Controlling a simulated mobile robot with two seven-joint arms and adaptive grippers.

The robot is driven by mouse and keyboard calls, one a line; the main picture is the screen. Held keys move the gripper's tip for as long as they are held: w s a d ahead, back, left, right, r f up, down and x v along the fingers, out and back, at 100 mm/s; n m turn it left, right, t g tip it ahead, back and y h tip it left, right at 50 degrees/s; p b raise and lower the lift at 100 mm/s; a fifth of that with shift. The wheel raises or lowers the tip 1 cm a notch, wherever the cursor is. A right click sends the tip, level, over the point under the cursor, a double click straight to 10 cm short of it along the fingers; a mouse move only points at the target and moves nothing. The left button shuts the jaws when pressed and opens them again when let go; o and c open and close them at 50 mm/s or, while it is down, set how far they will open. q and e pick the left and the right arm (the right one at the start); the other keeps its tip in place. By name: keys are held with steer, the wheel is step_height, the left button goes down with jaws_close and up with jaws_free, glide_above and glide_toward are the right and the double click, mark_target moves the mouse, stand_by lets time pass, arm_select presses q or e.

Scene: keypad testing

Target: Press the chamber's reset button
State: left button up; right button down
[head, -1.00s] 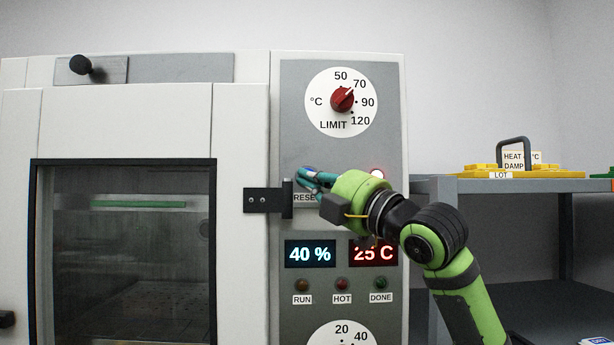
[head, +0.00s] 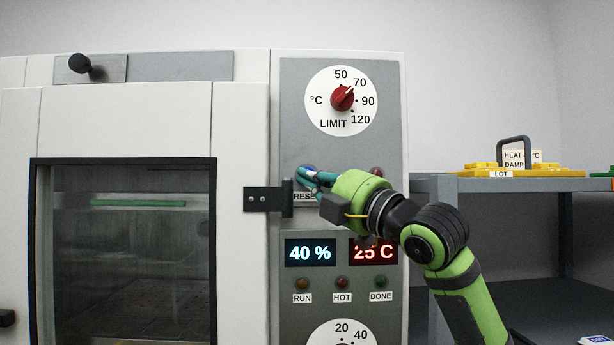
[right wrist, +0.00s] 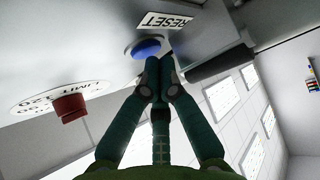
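The blue reset button (right wrist: 147,47) sits on the chamber's grey panel beside the RESET label (right wrist: 166,21) in the right wrist view. In the head view the RESET label (head: 304,197) shows partly behind my arm and the button is mostly hidden by the fingers. My right gripper (right wrist: 159,62) is shut and empty, its teal fingertips together at the button's edge. I cannot tell whether they touch it. It also shows in the head view (head: 306,174). A dark red lamp (head: 377,172) sits to the right of the fingers. My left gripper is not in view.
A black door latch (head: 268,199) sticks out just left of the fingers. The red LIMIT knob (head: 343,98) is above, and lit displays (head: 310,253) are below. A grey shelf (head: 500,186) with yellow trays stands to the right.

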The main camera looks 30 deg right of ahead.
steer(key=shift+s+a, duration=0.2)
steer(key=shift+s, duration=0.2)
steer(key=shift+s+a, duration=0.45)
steer(key=shift+s, duration=0.25)
steer(key=shift+s+a, duration=0.4)
steer(key=shift+s, duration=0.3)
steer(key=shift+s+a, duration=0.45)
steer(key=shift+s, duration=0.25)
